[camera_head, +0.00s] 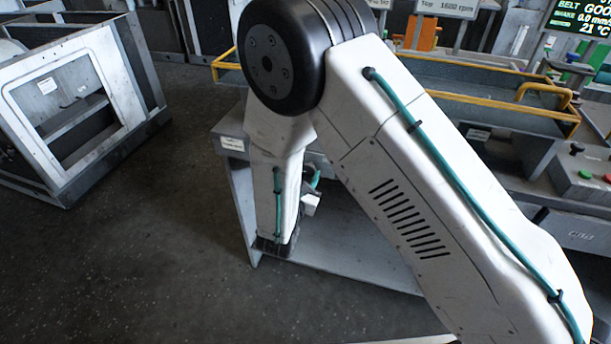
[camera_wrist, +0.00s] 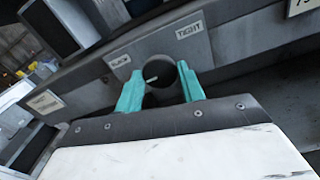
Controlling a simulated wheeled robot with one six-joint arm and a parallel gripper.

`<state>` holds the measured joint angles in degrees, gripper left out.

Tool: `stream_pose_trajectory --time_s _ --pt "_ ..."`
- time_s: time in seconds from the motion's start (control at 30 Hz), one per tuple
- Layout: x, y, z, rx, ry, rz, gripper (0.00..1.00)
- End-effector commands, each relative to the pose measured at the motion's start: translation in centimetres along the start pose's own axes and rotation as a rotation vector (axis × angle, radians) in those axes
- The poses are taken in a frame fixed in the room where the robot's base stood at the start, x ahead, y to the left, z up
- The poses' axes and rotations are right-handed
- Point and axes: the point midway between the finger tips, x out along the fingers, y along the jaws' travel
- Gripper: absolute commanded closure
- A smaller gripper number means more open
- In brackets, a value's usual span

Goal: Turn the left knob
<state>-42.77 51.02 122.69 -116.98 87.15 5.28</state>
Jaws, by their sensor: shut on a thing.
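A dark round knob (camera_wrist: 160,74) with a white pointer mark sits on a grey panel in the wrist view. A label reading SLACK (camera_wrist: 121,61) is on its left and one reading TIGHT (camera_wrist: 189,30) on its upper right. The two teal fingers of my gripper (camera_wrist: 160,88) stand on either side of the knob and are shut on it. The pointer lies about sideways in this view. No second knob shows in the wrist view. In the head view my arm hides the knob and most of the gripper.
A grey bench or housing (camera_head: 243,190) stands under my arm in the head view. Yellow rails (camera_head: 490,103) and a box with red and green buttons (camera_head: 588,174) are at right. A grey open-sided cabinet (camera_head: 130,75) stands at left. Bare floor lies between.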

Motion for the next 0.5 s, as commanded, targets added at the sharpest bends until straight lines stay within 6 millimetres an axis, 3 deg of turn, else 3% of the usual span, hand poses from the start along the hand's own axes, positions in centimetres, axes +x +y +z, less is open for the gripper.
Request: stream_pose_trajectory --time_s 0.5 --pt "-0.05 -0.03 -0.05 0.225 0.001 0.0 0.84"
